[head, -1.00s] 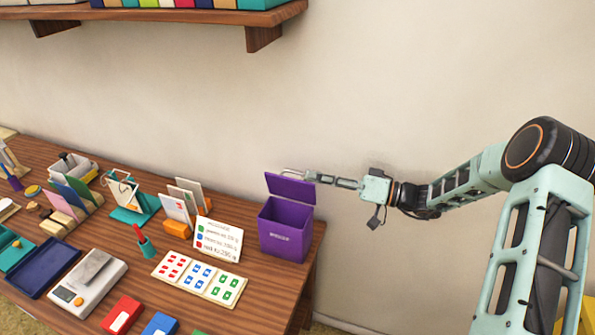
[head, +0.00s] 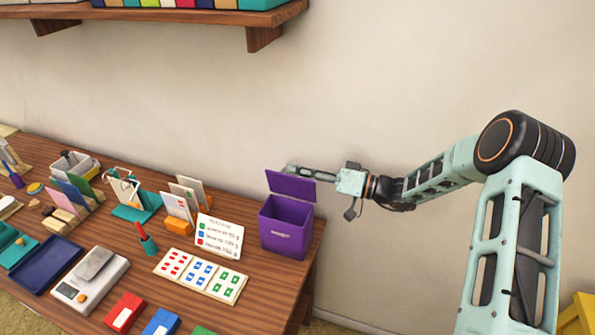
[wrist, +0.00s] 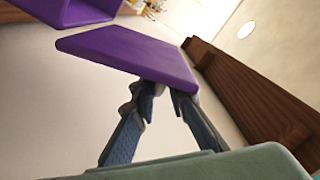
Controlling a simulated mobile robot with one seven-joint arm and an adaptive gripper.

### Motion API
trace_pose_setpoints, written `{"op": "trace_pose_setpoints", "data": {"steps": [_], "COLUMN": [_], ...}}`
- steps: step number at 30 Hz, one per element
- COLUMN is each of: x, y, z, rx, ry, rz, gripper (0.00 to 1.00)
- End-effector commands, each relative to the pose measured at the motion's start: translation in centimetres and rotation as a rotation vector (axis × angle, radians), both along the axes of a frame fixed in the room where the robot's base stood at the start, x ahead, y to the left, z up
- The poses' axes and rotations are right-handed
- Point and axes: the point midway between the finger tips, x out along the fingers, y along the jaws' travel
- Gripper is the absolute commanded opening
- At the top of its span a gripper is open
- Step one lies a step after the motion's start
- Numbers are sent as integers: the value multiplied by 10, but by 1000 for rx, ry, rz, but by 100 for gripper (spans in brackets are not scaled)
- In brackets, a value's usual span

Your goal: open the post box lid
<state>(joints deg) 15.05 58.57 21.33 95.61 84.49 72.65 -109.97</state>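The purple post box (head: 285,230) stands at the right end of the wooden table. Its lid (head: 290,188) is raised, standing up at the back of the box and leaving the inside exposed. The lid also shows in the wrist view (wrist: 135,52), with part of the box at top left. My gripper (head: 297,171) is at the lid's upper edge, on its wall side. In the wrist view, my two fingers (wrist: 165,90) lean towards each other, with a narrow gap below the lid. Their tips are hidden by the lid, so I cannot tell whether they touch each other.
A scale (head: 92,283), ink pads and letter holders fill the table further left. A wall shelf (head: 200,17) hangs above. The wall is close behind the lid.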

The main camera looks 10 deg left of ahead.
Motion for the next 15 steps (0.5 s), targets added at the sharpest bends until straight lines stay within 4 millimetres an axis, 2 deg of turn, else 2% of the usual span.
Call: {"op": "trace_pose_setpoints", "data": {"steps": [10, 15], "x": [0, 7], "y": [-2, -4], "z": [-6, -13], "rx": [-6, 3], "ry": [11, 81], "rz": [-2, -4], "gripper": [0, 0]}}
